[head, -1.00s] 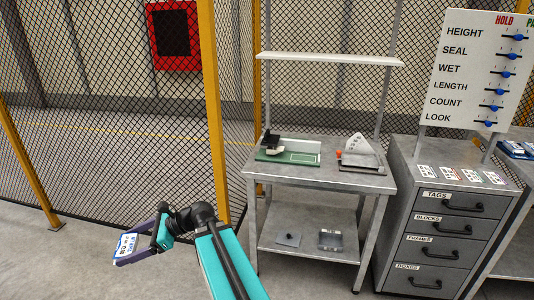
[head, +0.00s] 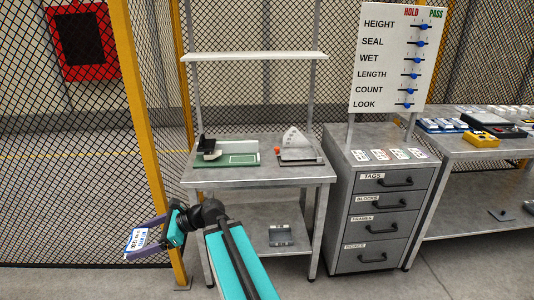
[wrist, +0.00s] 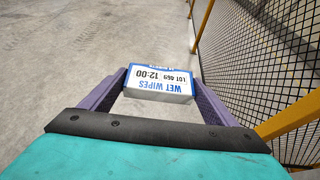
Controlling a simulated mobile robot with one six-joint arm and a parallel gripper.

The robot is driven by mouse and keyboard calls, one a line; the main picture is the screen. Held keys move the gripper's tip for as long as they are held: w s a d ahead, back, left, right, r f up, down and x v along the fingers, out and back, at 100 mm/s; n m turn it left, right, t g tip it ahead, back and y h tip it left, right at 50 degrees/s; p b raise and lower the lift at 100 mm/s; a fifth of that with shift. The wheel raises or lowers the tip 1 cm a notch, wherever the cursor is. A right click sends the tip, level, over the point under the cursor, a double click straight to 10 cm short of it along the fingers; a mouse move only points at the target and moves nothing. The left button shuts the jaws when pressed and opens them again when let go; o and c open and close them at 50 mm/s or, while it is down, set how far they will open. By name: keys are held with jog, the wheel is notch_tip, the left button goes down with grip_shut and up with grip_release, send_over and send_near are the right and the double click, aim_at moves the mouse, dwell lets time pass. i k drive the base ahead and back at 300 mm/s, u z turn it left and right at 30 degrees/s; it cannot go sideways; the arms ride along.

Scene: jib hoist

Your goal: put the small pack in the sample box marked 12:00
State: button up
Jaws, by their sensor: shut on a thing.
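My gripper (head: 141,240) is shut on the small pack (head: 137,239), at the lower left of the head view beside the yellow fence post. In the wrist view the pack (wrist: 160,80) is white and blue and lies between the two purple fingers of my gripper (wrist: 158,84). Its label reads upside down "WET WIPES", "LOT" and "12:00". The pack is held in the air over the floor. I cannot make out a sample box marked 12:00 in either view.
A grey metal table (head: 255,178) holds a green device (head: 228,159) and a grey gauge (head: 297,153). A drawer cabinet (head: 372,215) and a signboard (head: 398,58) with sliders stand right of it. A right-hand bench (head: 460,146) bears several blue and yellow items. Mesh fence (head: 90,130) runs behind.

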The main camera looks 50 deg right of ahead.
aim_at(281, 239)
jog(key=z, duration=0.65)
jog(key=i, duration=1)
